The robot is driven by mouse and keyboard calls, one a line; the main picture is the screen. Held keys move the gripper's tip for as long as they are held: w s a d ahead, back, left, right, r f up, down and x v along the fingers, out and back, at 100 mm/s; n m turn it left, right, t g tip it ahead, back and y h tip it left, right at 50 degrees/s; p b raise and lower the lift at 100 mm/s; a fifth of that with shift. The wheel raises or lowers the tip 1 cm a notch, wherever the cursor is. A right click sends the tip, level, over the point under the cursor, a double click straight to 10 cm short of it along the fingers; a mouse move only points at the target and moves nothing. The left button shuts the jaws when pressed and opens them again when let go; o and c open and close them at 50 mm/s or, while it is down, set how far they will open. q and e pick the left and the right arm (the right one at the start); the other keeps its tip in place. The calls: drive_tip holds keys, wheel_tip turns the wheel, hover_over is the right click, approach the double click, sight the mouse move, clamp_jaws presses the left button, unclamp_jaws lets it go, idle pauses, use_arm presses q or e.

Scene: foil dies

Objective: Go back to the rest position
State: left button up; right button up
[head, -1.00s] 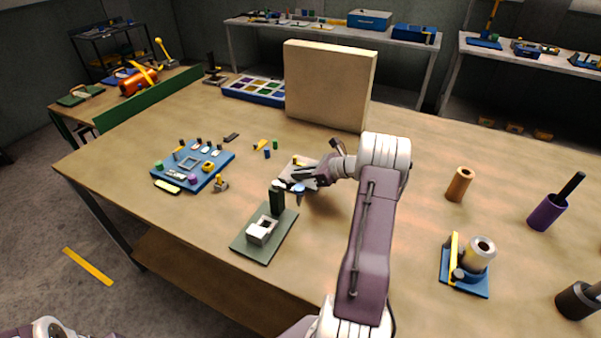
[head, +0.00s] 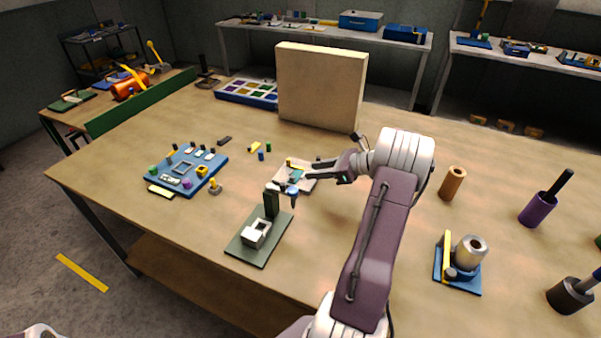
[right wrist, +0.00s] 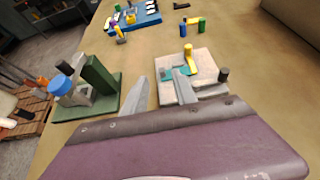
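My right gripper (head: 318,171) is out over the table, beside a pale square plate (head: 308,184). In the right wrist view its two fingers (right wrist: 160,84) stand apart with nothing between them. The pale plate shows there too (right wrist: 176,93), carrying a teal piece, a yellow piece and a dark peg, partly behind one finger. A green base (head: 246,248) with a white block and a dark green post stands nearer the front. A blue-topped part is beside the post. My left gripper is not in view; only a pale part of me shows at the lower left corner.
A blue board (head: 208,184) with small parts lies to the left. A tall beige block (head: 322,86) stands behind my gripper, with a blue compartment tray (head: 232,97) beside it. On the right are a brown cylinder (head: 452,184), a purple holder (head: 538,209) and a blue fixture (head: 470,286).

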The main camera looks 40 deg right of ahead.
drive_tip(key=shift+v, duration=1.65)
